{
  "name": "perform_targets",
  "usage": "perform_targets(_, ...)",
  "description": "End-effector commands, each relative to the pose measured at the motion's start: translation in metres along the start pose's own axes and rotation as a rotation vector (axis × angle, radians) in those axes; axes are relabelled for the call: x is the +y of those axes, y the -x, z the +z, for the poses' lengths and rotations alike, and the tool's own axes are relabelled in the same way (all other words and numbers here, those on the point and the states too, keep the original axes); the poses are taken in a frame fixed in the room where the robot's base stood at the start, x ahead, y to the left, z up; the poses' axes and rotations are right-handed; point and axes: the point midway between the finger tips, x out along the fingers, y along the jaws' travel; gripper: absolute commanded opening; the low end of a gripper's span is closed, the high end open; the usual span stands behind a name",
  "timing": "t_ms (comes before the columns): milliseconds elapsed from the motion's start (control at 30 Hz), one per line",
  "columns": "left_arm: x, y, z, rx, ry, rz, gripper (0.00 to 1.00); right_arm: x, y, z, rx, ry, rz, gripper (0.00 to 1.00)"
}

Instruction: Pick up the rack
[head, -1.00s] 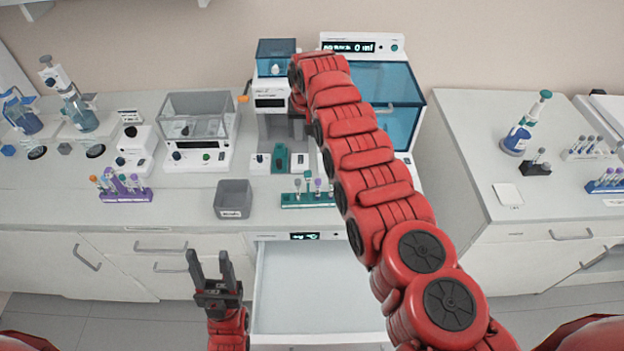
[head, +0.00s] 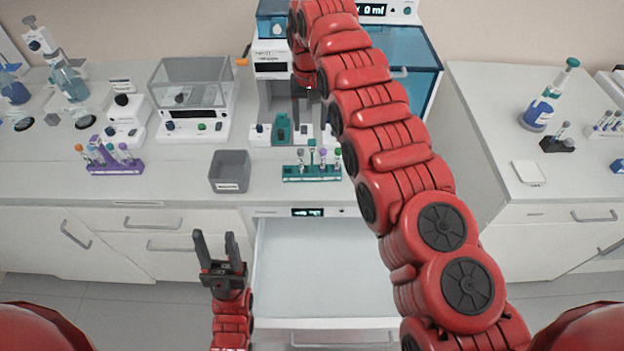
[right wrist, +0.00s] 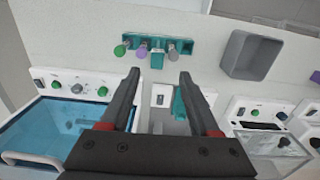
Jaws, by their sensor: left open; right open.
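A teal rack (head: 312,178) holding several capped tubes stands on the counter near its front edge, above the open drawer. It also shows in the right wrist view (right wrist: 158,60), beyond my fingertips, with green, purple and grey caps. My right gripper (head: 307,98) points down behind the rack in the head view, mostly hidden by its own arm. In the right wrist view my right gripper (right wrist: 160,76) is open and empty, its fingers apart and short of the rack. My left gripper (head: 214,238) is open and empty, in front of the counter, left of the drawer.
A grey bin (head: 230,172) stands left of the teal rack. A purple rack (head: 116,166) with tubes is further left. Machines with a blue tank (head: 400,80) stand behind. The open drawer (head: 325,260) juts out below the counter and looks empty.

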Motion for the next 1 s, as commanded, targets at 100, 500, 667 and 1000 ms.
perform_targets(100, 0.0, 0.001, 0.0, 0.001, 0.0, 0.0, 0.5, 0.002, -0.008, 0.0, 0.0, -0.002, 0.0, 0.62)
perform_targets(500, -0.001, -0.013, -0.002, 0.0, 0.0, 0.0, 0.5, 0.003, -0.025, 0.001, -0.004, -0.003, 0.0, 0.62)
perform_targets(667, -0.002, -0.032, -0.005, 0.0, 0.0, 0.0, 0.5, 0.004, -0.047, 0.001, -0.009, -0.001, 0.001, 0.62)
perform_targets(1000, -0.002, -0.033, -0.005, 0.0, 0.0, 0.0, 0.5, 0.005, -0.064, 0.0, -0.002, -0.001, 0.001, 0.57)
